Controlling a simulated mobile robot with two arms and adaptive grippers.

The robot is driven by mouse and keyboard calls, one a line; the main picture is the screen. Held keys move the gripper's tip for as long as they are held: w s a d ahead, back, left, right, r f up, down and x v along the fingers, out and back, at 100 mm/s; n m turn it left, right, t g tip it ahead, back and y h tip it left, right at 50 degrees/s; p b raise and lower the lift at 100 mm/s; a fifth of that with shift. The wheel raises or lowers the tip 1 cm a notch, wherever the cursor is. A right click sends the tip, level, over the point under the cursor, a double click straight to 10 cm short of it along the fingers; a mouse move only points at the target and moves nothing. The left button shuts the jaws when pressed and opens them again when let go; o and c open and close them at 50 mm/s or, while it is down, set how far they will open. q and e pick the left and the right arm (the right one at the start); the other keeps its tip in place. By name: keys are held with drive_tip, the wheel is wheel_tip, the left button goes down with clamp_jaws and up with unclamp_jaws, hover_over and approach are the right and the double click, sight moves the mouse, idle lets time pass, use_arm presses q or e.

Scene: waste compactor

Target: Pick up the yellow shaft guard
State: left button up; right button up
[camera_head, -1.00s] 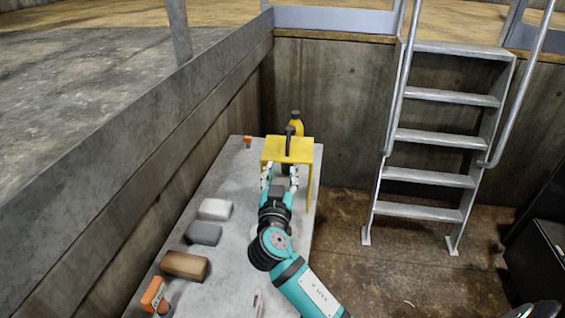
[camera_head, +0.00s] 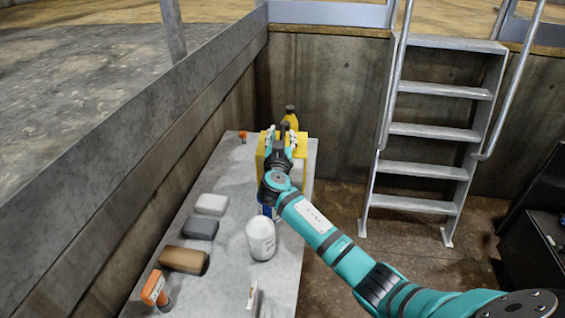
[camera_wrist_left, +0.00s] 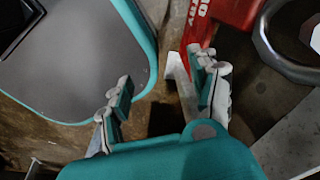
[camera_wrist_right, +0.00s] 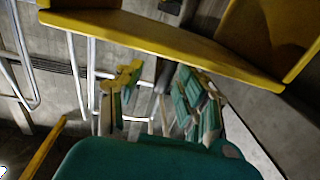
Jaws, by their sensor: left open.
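The yellow shaft guard (camera_head: 301,148) stands at the far end of the grey bench, partly hidden behind my right gripper (camera_head: 281,136). My right gripper is over the guard, with its fingers spread. In the right wrist view the guard's yellow plate (camera_wrist_right: 190,42) crosses above the fingers (camera_wrist_right: 160,84). A dark upright piece shows between them; I cannot tell if it is the guard's handle or if the fingers touch it. My left gripper (camera_wrist_left: 160,75) is open and empty, away from the guard; it shows only in the left wrist view.
The grey bench (camera_head: 230,262) carries a white canister (camera_head: 261,238), several blocks such as a brown one (camera_head: 184,260), and an orange-topped item (camera_head: 155,290). A yellow bottle (camera_head: 290,117) stands behind the guard. A metal ladder (camera_head: 425,130) is at right. A red object (camera_wrist_left: 222,22) is near my left gripper.

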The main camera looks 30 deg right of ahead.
drive_tip(key=shift+w+d, duration=0.25)
drive_tip(key=shift+w, duration=0.1)
drive_tip(key=shift+s, duration=0.1)
drive_tip(key=shift+c, duration=0.2)
clamp_jaws()
drive_tip(key=shift+r, duration=0.2)
